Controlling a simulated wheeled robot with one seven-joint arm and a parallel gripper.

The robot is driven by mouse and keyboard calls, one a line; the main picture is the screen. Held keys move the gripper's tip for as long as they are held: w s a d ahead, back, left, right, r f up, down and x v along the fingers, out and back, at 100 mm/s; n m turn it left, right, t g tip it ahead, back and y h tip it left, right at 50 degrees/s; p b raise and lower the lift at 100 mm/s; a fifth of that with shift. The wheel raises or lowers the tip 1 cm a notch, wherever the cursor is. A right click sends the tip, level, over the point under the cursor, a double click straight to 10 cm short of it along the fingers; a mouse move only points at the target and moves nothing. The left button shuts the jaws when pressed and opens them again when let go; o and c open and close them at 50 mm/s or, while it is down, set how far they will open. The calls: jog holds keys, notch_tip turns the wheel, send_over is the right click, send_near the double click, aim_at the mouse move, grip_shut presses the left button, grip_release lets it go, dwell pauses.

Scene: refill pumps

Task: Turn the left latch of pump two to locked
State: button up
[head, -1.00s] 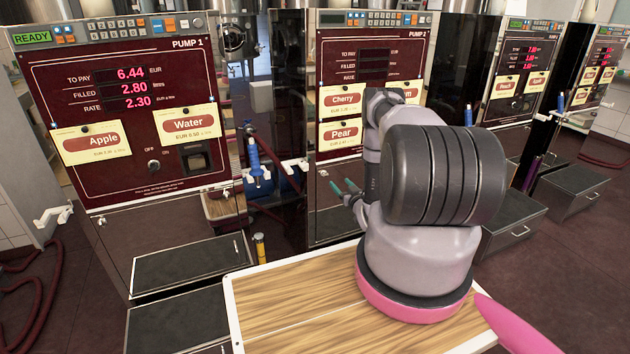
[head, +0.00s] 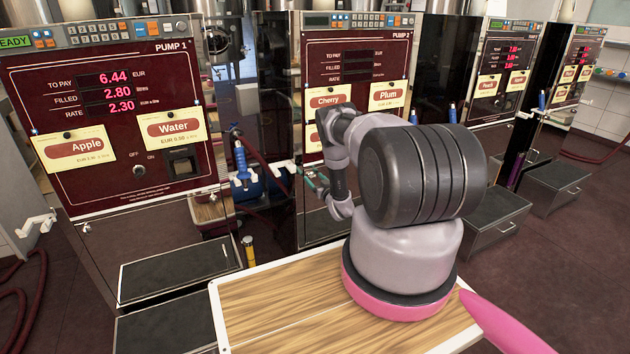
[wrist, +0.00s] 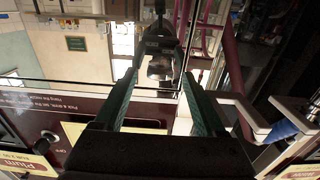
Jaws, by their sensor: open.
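Pump two (head: 360,40) stands at the middle back in the head view, with a dark red panel and Cherry (head: 328,100) and Plum (head: 387,95) cards. My arm hides the lower part of its panel. My gripper (head: 313,181) has teal fingers and is at the pump's lower left front. In the wrist view my gripper (wrist: 160,74) has its fingers apart, close to the panel's lower edge, with the pump appearing upside down. I cannot make out the left latch or its position; the fingers and arm cover that area. I see nothing held.
A white nozzle holder and blue nozzle (head: 241,165) are beside pump one (head: 110,120). Another white holder (wrist: 250,115) is close to the right finger in the wrist view. A wood-topped surface (head: 270,310) is in front. Grey drawer boxes (head: 495,220) stand at right.

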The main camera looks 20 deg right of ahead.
grip_shut()
jog(key=shift+n, duration=0.4)
jog(key=n, duration=1.3)
jog(key=shift+a+f, duration=0.1)
jog(key=shift+a, duration=0.05)
jog(key=shift+n, duration=2)
